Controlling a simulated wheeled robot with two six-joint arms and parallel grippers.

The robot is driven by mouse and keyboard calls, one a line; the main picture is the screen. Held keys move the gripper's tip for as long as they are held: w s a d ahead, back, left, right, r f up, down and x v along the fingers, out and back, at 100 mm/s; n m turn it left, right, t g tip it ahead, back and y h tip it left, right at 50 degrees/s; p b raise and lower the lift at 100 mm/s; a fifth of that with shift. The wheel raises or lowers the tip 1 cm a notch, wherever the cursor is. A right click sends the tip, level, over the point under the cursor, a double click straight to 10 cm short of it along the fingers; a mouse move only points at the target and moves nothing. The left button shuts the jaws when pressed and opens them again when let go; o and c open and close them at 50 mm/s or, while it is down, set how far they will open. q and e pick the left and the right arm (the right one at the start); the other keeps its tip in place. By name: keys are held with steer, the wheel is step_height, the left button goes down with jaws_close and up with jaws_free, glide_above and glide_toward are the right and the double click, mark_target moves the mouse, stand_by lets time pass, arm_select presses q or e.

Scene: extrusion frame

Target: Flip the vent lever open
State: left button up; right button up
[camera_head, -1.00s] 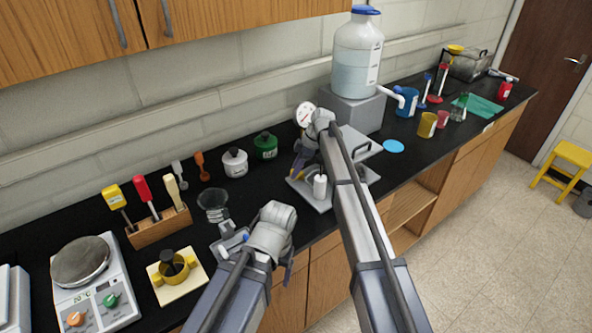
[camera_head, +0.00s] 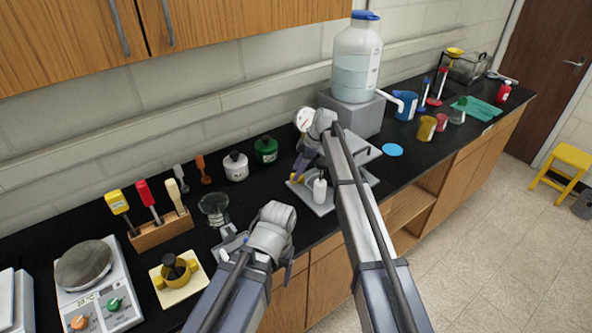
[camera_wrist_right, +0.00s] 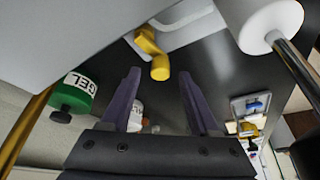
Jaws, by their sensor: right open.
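The vent lever looks like the yellow bent handle (camera_wrist_right: 158,62) on a pale grey fixture in the right wrist view. Its free end sits just beyond and between my right fingertips (camera_wrist_right: 160,78), which are apart with nothing between them. In the head view my right gripper (camera_head: 301,164) is at the grey apparatus (camera_head: 322,208) with the white cylinder (camera_head: 319,190); my forearm covers part of it. A small yellow patch (camera_head: 296,179) shows beside the fingers. My left gripper (camera_head: 231,241) hangs near the counter's front edge; its jaw opening is unclear.
A round gauge (camera_head: 305,119) and a large water jug (camera_head: 357,62) on a grey block stand behind the right arm. A green jar (camera_head: 266,149) and white jar (camera_head: 235,166) stand left of the apparatus. A glass beaker (camera_head: 214,207) is near the left gripper.

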arm_select(q)
step_height(320, 180, up, 5)
steer(key=p, duration=0.4)
steer(key=shift+r+p, duration=0.2)
steer(key=shift+p, duration=0.1)
arm_select(e)
steer(key=v, duration=0.5)
steer(key=shift+d+r, duration=0.1)
steer(key=shift+r, duration=0.3)
